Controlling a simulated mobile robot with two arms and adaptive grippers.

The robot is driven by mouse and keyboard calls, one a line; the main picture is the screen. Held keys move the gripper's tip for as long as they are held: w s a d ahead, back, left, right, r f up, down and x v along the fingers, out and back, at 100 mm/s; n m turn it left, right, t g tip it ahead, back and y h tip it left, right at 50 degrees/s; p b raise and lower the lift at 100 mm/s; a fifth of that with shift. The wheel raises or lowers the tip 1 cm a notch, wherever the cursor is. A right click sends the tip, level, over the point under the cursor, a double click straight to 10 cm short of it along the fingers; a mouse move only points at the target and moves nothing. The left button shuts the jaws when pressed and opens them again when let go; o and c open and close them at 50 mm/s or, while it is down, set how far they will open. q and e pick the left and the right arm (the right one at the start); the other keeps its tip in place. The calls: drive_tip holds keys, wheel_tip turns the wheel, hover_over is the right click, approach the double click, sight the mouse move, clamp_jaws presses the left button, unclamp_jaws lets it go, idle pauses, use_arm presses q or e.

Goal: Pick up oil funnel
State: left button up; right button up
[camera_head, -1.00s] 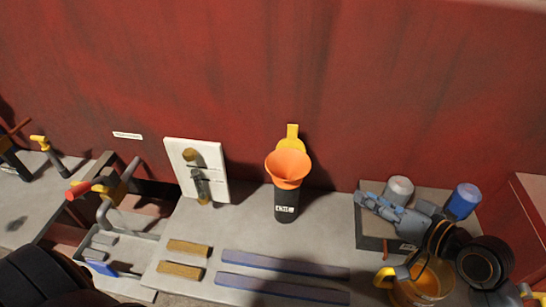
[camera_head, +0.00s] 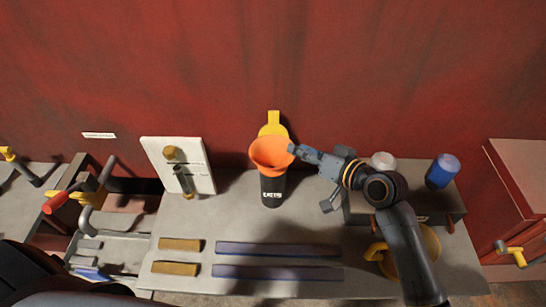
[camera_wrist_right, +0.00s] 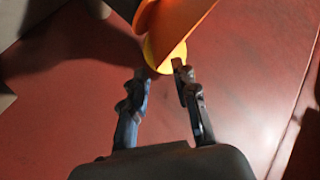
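The orange oil funnel (camera_head: 270,152) sits in the top of a black bottle (camera_head: 272,190) on the grey worktop, against the red wall. A yellow piece (camera_head: 274,124) shows behind it. My right gripper (camera_head: 309,178) is open and empty just right of the funnel, one finger close to the cone's rim. I cannot tell whether that finger touches it. In the right wrist view the funnel (camera_wrist_right: 178,25) lies ahead of the parted fingers of my right gripper (camera_wrist_right: 160,75); its upper part is cut off by the frame.
A white panel (camera_head: 152,152) leans left of the bottle. Blue strips (camera_head: 280,249) and tan blocks (camera_head: 179,244) lie in front. A grey box (camera_head: 445,200) bears a blue can (camera_head: 442,170) and a pale can (camera_head: 383,160) at right. An amber container (camera_head: 427,245) is partly behind my right arm.

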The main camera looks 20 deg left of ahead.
sight(273, 160)
drive_tip(key=p+x, duration=0.1)
drive_tip(key=x, duration=0.3)
drive_tip(key=shift+a, duration=0.1)
drive_tip(key=shift+c, duration=0.2)
clamp_jaws()
